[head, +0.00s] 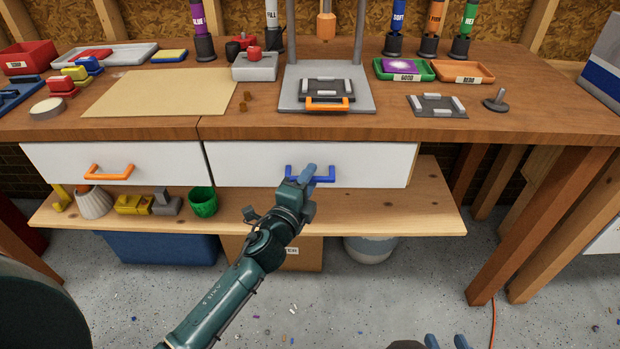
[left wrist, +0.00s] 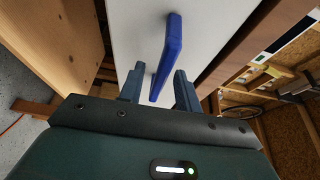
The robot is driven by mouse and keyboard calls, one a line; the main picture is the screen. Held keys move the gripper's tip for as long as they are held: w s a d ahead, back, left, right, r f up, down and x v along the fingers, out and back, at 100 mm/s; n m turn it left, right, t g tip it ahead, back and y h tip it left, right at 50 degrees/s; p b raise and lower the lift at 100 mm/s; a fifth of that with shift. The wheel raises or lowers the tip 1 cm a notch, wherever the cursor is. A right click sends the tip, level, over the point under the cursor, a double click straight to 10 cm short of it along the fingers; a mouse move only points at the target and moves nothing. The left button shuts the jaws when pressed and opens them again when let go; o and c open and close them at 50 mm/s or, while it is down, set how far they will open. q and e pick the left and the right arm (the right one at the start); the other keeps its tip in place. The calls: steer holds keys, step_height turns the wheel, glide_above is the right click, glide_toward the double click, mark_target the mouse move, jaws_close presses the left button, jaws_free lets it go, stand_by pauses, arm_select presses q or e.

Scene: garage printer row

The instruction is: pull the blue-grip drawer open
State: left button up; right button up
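The blue grip (head: 322,176) is a bar handle on the white front of the right drawer (head: 240,165). That drawer front sits under the tabletop and looks closed. In the left wrist view the blue grip (left wrist: 168,55) runs between my two left fingers (left wrist: 158,88), which stand apart with a gap on each side. My right gripper (head: 447,342) shows only its fingertips at the bottom edge. They are apart, with nothing seen between them.
A white drawer with an orange grip (head: 108,172) is to the left. Below, a wooden shelf (head: 400,213) sticks out under my left gripper, with a green cup (head: 203,202) and several other parts on it. Wooden legs (head: 497,225) stand at the right. Floor in front is open.

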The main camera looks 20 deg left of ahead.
arm_select(q)
steer(key=shift+w, duration=0.5)
jaws_close()
stand_by(0.3)
